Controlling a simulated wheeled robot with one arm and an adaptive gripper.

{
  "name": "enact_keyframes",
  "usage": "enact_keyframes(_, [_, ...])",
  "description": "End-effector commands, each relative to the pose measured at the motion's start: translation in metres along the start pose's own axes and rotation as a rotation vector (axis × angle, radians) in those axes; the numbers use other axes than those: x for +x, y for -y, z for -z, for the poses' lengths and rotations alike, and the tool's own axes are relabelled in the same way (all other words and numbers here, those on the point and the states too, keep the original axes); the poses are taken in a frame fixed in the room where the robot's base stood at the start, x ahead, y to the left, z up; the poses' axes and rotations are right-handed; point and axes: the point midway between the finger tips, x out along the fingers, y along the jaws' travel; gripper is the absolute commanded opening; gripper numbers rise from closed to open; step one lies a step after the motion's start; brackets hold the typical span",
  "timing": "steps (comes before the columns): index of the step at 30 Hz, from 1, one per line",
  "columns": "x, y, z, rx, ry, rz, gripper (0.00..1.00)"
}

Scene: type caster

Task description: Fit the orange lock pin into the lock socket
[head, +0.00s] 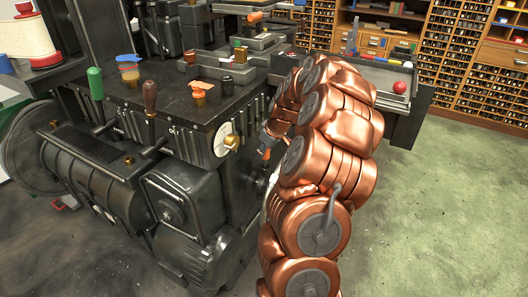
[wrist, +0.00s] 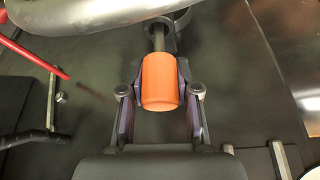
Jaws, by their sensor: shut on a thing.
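In the wrist view my gripper (wrist: 160,90) is shut on the orange lock pin (wrist: 160,82), with one finger on each side of its orange handle. The pin's dark shank (wrist: 159,38) points to the top of the picture, at a dark ring-shaped fitting (wrist: 178,22) that may be the lock socket. The shank overlaps this fitting in the picture; I cannot tell whether its tip is inside. In the head view my gripper (head: 267,143) is beside the machine's right side, partly hidden by my copper arm, with a bit of orange (head: 264,153) showing at it.
The black machine (head: 200,190) stands close at the left of my arm. A red rod (wrist: 35,52) and a metal bracket (wrist: 52,105) are left of the gripper in the wrist view. A tray with a red ball (head: 399,87) is behind my arm. The green floor at right is clear.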

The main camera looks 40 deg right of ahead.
Motion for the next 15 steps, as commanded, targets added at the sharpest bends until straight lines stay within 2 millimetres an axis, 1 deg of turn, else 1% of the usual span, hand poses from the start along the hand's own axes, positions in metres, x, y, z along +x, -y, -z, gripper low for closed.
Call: enact_keyframes(15, [0.0102,0.0000,-0.0042,0.000,0.000,0.000,0.00])
